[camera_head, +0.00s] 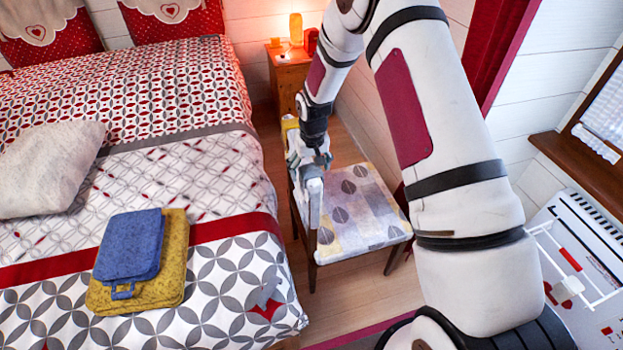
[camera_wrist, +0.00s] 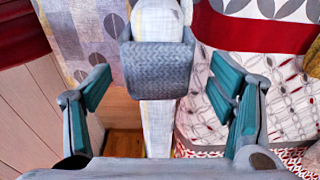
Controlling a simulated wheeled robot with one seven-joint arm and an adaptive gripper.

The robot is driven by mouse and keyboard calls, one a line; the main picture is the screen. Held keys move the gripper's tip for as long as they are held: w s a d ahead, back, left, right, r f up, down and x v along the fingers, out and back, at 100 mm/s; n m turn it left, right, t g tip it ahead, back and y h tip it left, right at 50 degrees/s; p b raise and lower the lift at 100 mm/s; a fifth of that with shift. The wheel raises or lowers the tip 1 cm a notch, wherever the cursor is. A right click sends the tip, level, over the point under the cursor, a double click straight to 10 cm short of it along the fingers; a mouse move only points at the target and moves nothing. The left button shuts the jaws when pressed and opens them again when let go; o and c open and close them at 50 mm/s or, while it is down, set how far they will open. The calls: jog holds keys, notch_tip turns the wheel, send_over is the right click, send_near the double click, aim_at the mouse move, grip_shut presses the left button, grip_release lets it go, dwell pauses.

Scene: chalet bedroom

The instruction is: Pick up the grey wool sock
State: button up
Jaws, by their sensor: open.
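The grey wool sock (camera_wrist: 157,70) shows in the wrist view as a knitted grey band draped across the pale padded armrest (camera_wrist: 157,128) of the chair. Its ends hang down on both sides of the armrest. My gripper (camera_wrist: 161,84) is open, with one teal-padded finger on each side of the armrest. The sock lies between and slightly beyond the fingertips, and no finger visibly touches it. In the head view my gripper (camera_head: 309,172) is over the chair's bed-side armrest. There I cannot make out the sock clearly, as the gripper partly hides the area.
The chair (camera_head: 362,208) has a leaf-patterned seat. The bed (camera_head: 215,165) is close on its left, with a folded blue cloth (camera_head: 130,243) on a mustard one (camera_head: 172,275). A wooden nightstand (camera_head: 287,78) with a lamp (camera_head: 295,28) stands behind. A window sill (camera_head: 585,172) is at right.

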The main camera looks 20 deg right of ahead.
jog(key=shift+w+d+f+p, duration=0.1)
jog(key=shift+f+p, duration=0.05)
jog(key=shift+f, duration=0.95)
jog(key=shift+w+f+p, duration=0.1)
jog(key=shift+f+p, duration=0.05)
jog(key=shift+f, duration=0.95)
jog(key=c, duration=1.2)
